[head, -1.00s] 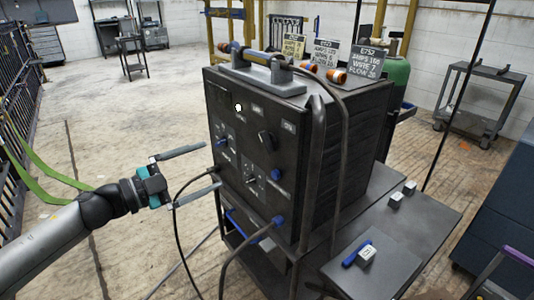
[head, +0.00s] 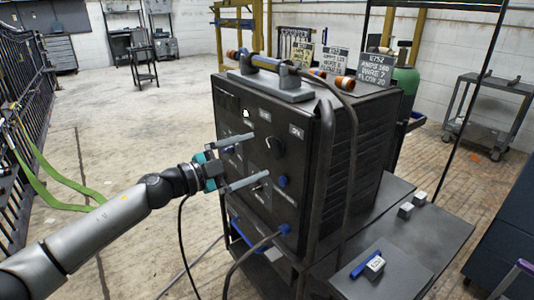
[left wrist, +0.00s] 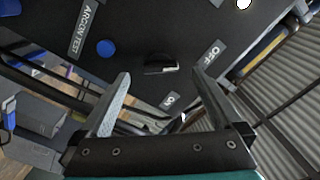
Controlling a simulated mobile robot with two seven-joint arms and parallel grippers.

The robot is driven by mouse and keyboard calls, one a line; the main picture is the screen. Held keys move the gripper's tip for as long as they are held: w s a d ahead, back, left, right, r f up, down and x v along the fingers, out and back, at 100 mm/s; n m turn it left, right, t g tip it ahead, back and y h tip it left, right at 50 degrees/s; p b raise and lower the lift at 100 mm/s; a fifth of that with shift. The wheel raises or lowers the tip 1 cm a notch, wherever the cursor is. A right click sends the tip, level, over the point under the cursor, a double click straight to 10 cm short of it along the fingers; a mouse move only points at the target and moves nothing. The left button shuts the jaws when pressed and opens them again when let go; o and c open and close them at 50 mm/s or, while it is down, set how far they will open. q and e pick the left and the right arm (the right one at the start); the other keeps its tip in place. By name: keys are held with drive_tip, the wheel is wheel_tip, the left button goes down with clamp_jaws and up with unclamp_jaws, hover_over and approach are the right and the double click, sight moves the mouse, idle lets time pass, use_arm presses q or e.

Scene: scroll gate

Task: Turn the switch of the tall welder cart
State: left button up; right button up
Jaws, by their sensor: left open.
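The tall welder cart (head: 345,170) stands in the middle of the head view, its dark front panel facing left. The black switch (head: 275,147) is on the upper right of the panel. In the left wrist view the switch (left wrist: 160,64) shows between the OFF label (left wrist: 212,53) and the ON label (left wrist: 170,99). My left gripper (head: 259,155) is open, its fingers pointing at the panel. The fingertips are close to the switch, one above and one below it in the head view. No grip on the switch shows; contact cannot be told. My right gripper is not in view.
A blue button (head: 283,181) sits below the switch, and a cable (head: 240,262) loops from the panel's bottom. A side shelf (head: 432,238) holds small blocks and a blue-handled item. Sign plates (head: 376,67) stand on top. Open floor lies to the left.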

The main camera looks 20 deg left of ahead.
sight(275, 148)
use_arm(q)
drive_tip(key=b+x, duration=0.1)
drive_tip(key=x, duration=0.3)
drive_tip(key=shift+w+d, duration=0.3)
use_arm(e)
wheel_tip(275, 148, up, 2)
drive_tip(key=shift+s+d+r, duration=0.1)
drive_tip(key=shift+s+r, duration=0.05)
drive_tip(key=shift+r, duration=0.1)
use_arm(q)
drive_tip(key=shift+c, duration=0.2)
drive_tip(key=c, duration=1.3)
